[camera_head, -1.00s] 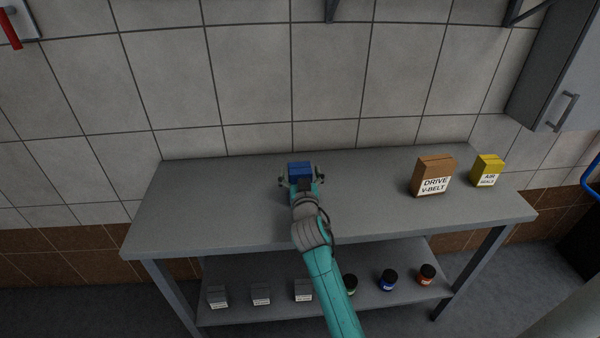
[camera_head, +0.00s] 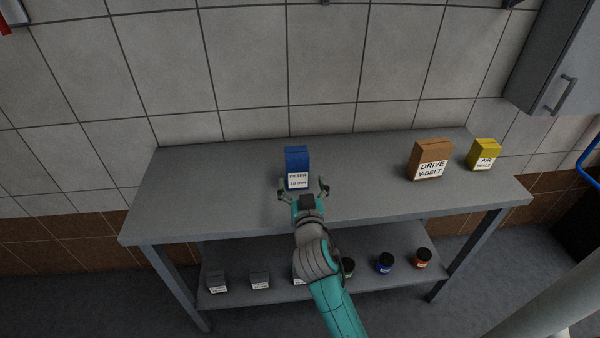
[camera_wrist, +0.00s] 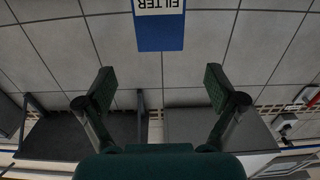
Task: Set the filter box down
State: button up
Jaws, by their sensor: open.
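The blue filter box (camera_head: 297,163) stands upright on the grey table's top, left of the table's middle. Its white label reads FILTER and faces me. My gripper (camera_head: 304,190) is open in front of the box, on the near side, with its fingers spread and nothing between them. In the wrist view the box (camera_wrist: 158,36) shows upside down at the top, beyond the fingertips of my open gripper (camera_wrist: 158,85). A gap shows there between the fingers and the box.
The lower shelf (camera_head: 320,283) holds small grey boxes and lidded jars. The tabletop left of the filter box is clear.

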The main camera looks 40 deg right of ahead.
jog(key=shift+s+a, duration=0.25)
jog(key=shift+s, duration=0.1)
jog(key=s+a+f+n+y, duration=0.35)
jog(key=s+a+f, duration=0.3)
jog(key=s, duration=0.35)
jog(key=s+a+f+n+y, duration=0.2)
jog(key=s+a+f+y, duration=0.2)
jog(key=s+a+f, duration=0.35)
jog(key=s+a+r+y, duration=0.1)
jog(key=s+a+r, duration=0.1)
jog(key=s, duration=0.9)
jog(key=s+a+r+n+y, duration=0.1)
jog(key=s+a+r, duration=0.2)
jog(key=s, duration=0.8)
jog(key=shift+s+a+r, duration=0.15)
jog(key=shift+s+a, duration=0.1)
jog(key=shift+a, duration=0.2)
jog(key=shift+d+y, duration=0.1)
jog(key=shift+y, duration=0.15)
